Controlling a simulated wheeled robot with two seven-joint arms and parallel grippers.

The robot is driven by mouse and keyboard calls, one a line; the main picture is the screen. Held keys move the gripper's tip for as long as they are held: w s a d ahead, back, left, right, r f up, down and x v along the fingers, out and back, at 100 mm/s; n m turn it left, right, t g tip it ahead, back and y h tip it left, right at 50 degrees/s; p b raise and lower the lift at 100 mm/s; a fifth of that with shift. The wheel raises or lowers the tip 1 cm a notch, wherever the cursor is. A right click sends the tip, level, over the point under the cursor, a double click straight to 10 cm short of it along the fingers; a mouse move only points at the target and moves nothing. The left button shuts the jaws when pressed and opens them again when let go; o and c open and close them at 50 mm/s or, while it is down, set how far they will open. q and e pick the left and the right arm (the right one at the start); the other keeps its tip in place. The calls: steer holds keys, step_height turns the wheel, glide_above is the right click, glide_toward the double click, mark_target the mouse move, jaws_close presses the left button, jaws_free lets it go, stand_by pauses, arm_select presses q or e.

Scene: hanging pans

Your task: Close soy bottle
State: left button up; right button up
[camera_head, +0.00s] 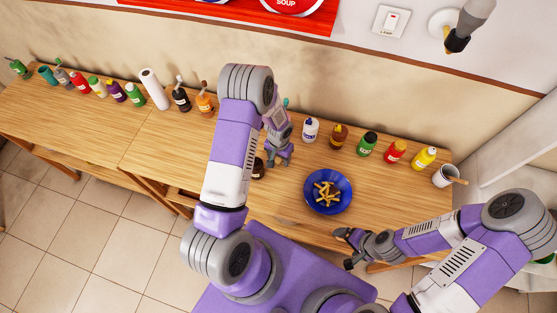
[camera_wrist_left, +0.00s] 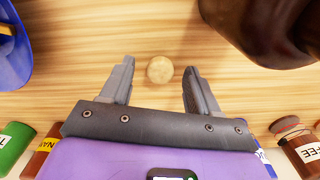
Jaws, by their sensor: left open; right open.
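A dark brown bottle (camera_head: 258,170), likely the soy bottle, stands on the wooden table, partly hidden behind my left arm. In the left wrist view a large dark brown body (camera_wrist_left: 268,25), likely the same bottle, is cut off at the upper right. A small round tan disc (camera_wrist_left: 160,69), possibly its cork or cap, shows between the fingers. My left gripper (camera_head: 279,158) is open and points down over the table beside the bottle; its fingers appear apart from the disc. My right gripper (camera_head: 346,248) is open and empty near the table's front edge.
A blue bowl (camera_head: 343,198) of fries stands to the right of the left gripper. Several bottles, including a green one (camera_head: 367,144) and a yellow one (camera_head: 425,158), line the wall. A white cup (camera_head: 442,177) stands at the right end.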

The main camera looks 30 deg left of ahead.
mark_target(279, 159)
arm_select(q)
steer(key=c, duration=1.1)
steer(key=shift+r, duration=0.1)
step_height(279, 159, up, 10)
